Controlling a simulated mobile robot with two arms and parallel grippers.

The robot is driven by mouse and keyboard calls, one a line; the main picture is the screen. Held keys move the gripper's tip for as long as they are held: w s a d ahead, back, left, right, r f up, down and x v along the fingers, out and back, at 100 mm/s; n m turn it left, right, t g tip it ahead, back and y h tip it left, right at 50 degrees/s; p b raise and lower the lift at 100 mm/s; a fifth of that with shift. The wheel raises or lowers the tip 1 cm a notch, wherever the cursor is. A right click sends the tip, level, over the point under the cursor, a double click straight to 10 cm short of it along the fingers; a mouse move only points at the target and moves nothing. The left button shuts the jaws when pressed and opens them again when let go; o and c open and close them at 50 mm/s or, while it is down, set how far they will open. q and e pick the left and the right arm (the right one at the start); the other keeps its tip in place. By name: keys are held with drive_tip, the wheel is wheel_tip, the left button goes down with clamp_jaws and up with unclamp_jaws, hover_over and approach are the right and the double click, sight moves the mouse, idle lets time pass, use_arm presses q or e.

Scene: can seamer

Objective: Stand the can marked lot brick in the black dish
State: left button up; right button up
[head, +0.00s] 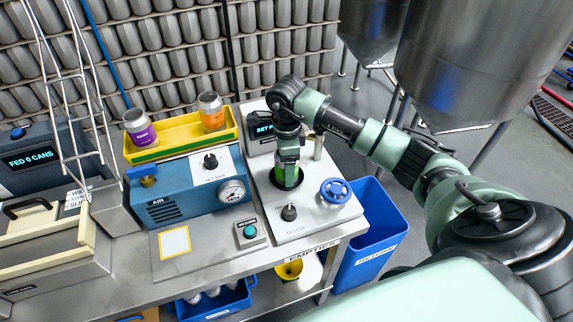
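A can with a bright green band (290,181) stands in the round black dish (273,179) on the white tester plate. My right gripper (288,163) points down over this can and hides most of it. I cannot tell whether its fingers are closed on the can. A can with a purple band (141,133) and a can with an orange band (211,115) stand in the yellow tray (180,132). The lot words on the cans are too small to read, so I cannot tell which is brick. My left gripper is out of view.
A blue valve wheel (335,191) and a black knob (289,213) sit on the tester plate (312,208) near the dish. The blue air unit (175,205) with a gauge stands left of it. A blue bin (372,236) stands at the bench's right end.

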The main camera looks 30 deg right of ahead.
drive_tip(key=shift+r, duration=0.15)
drive_tip(key=shift+r, duration=0.15)
wheel_tip(320, 180, up, 11)
drive_tip(key=b, duration=0.3)
drive_tip(key=shift+r, duration=0.4)
idle(0.8)
